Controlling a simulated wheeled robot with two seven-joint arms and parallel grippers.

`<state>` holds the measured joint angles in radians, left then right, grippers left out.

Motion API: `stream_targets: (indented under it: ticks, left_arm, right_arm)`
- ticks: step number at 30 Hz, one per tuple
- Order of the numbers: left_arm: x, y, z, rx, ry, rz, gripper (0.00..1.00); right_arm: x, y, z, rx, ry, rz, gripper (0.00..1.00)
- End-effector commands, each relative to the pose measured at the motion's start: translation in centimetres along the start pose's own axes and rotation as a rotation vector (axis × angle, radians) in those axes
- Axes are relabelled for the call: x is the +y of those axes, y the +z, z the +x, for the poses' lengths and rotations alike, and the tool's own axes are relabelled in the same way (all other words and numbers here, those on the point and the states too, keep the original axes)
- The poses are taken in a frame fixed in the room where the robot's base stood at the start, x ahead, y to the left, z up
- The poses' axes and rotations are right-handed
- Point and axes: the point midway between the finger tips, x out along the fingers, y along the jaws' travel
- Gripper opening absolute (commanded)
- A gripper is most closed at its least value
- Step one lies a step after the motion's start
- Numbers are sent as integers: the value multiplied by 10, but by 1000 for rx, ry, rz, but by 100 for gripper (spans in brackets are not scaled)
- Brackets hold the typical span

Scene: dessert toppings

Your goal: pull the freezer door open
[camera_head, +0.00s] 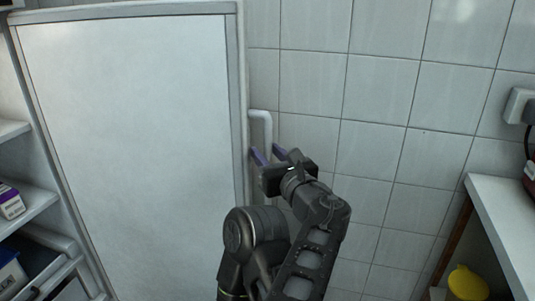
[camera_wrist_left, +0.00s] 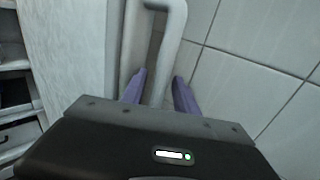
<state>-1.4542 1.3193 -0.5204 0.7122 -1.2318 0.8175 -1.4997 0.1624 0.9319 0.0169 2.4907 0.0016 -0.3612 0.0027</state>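The freezer door (camera_head: 125,130) is a tall white panel with a grey border, filling the left half of the head view. A pale bar handle (camera_head: 262,116) stands at its right edge; it also shows in the left wrist view (camera_wrist_left: 176,30). My left gripper (camera_head: 267,153) is at the handle's lower part, its two purple fingers apart. In the left wrist view the handle bar runs down between the fingertips (camera_wrist_left: 160,76), with small gaps seen beside it. The lower end of the handle is hidden by the gripper. My right gripper is not in view.
Shelves (camera_head: 28,208) with boxes are left of the door; I cannot tell whether they belong to the freezer. A tiled wall (camera_head: 385,90) is close behind the handle. A white counter (camera_head: 497,215) and a yellow object (camera_head: 467,283) are at right.

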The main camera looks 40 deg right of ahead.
Motion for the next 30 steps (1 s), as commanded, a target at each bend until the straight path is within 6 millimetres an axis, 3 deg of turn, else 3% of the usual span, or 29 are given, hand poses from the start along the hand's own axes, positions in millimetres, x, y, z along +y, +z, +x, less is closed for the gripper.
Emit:
stream_targets:
  ticks: [8, 16, 21, 30]
  left_arm:
    - [2, 0, -10, -5, 4, -1, 40]
    - [0, -4, -52, -2, 0, -2, 40]
    - [-1, -2, -73, -1, -1, 0, 40]
    - [0, 0, -78, 0, 1, 1, 40]
  right_arm:
    - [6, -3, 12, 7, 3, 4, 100]
    - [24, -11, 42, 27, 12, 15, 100]
    - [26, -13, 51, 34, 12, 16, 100]
    - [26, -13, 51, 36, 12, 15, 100]
